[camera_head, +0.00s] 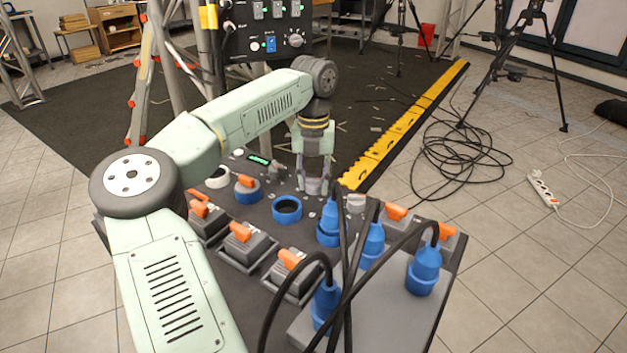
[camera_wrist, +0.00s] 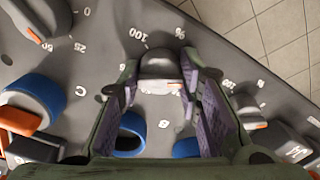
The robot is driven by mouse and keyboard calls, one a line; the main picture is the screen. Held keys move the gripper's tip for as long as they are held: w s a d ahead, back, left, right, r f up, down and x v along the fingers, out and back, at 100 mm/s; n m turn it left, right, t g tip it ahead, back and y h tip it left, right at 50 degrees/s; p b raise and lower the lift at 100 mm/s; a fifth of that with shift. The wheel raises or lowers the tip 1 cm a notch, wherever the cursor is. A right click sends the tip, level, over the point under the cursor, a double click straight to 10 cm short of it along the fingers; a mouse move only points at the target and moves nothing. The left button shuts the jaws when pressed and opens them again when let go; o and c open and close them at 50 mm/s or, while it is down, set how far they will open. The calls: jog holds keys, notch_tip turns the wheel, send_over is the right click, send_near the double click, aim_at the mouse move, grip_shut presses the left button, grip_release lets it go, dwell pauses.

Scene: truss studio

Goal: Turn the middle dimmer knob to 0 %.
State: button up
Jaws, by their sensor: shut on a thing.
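The middle dimmer knob (camera_wrist: 160,66) is a grey round knob on the dark sloping panel (camera_wrist: 205,16). In the head view the knob (camera_head: 315,186) shows under the fingertips. My gripper (camera_head: 315,172) points down at it, and in the wrist view my gripper (camera_wrist: 160,76) has a finger on each side, shut on the knob. Printed marks, including 100, stand around the knob. Another dimmer knob (camera_wrist: 35,18) with an orange pointer is at the upper left, and one (camera_wrist: 248,108) is at the right.
Blue sockets (camera_head: 287,209), orange-handled switches (camera_head: 246,239) and blue plugs (camera_head: 423,272) with black cables crowd the near panel. A small green display (camera_head: 258,160) is at the back. A control box (camera_head: 268,42) stands behind on the truss.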

aim_at(313, 178)
jog(key=shift+n, duration=0.3)
jog(key=o, duration=1.1)
jog(key=shift+o, duration=0.2)
notch_tip(313, 178, up, 12)
